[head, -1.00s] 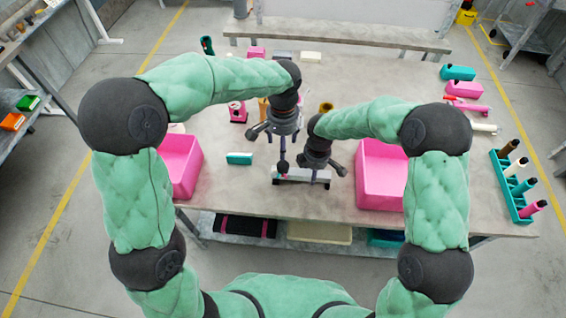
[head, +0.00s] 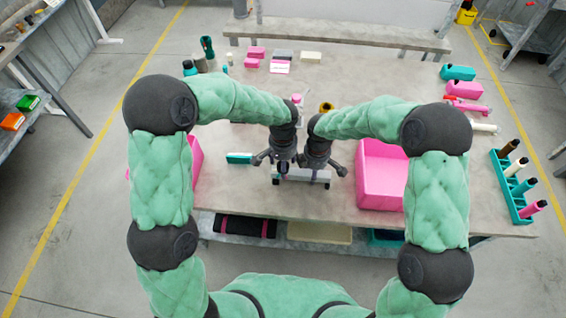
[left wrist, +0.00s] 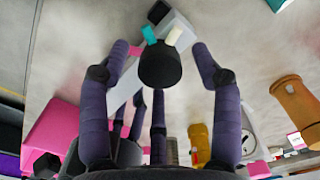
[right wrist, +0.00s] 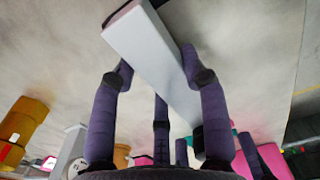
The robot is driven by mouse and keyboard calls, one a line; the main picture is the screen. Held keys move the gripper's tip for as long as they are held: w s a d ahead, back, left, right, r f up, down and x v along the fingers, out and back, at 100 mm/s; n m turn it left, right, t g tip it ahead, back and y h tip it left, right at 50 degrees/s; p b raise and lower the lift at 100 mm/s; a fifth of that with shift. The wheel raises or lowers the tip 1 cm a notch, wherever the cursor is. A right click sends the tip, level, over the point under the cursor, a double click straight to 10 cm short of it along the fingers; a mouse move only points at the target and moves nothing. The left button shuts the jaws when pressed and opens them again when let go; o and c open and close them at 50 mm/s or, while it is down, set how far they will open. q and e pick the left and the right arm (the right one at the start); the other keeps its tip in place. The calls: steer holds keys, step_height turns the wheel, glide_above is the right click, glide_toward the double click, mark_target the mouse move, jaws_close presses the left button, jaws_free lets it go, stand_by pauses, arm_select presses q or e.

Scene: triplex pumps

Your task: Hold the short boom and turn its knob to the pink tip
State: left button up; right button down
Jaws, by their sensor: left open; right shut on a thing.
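The short boom (head: 302,176) is a pale grey bar at the table's near edge, mostly under my grippers in the head view. In the left wrist view its dark round knob (left wrist: 160,67) shows with a teal tip (left wrist: 149,35), a cream tip (left wrist: 174,37) and a pink tip (left wrist: 134,50) around it. My left gripper (left wrist: 163,58) is open, with fingers on both sides of the knob and visible gaps. My right gripper (right wrist: 156,64) is shut on the boom, also seen in the right wrist view (right wrist: 152,58). The contact under the right fingertips is partly hidden.
A pink bin (head: 381,188) stands right of the boom; another (head: 197,158) is partly behind my left arm. A small teal box (head: 239,158) lies left of the boom. A teal rack of bottles (head: 520,207) is at the far right.

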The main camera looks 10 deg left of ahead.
arm_select(q)
steer(key=c, duration=1.2)
steer(key=shift+o, duration=0.2)
steer(key=shift+m, duration=2.5)
steer(key=o, duration=1.2)
steer(key=shift+c, duration=0.2)
steer(key=shift+r, duration=0.1)
step_height(320, 180, up, 12)
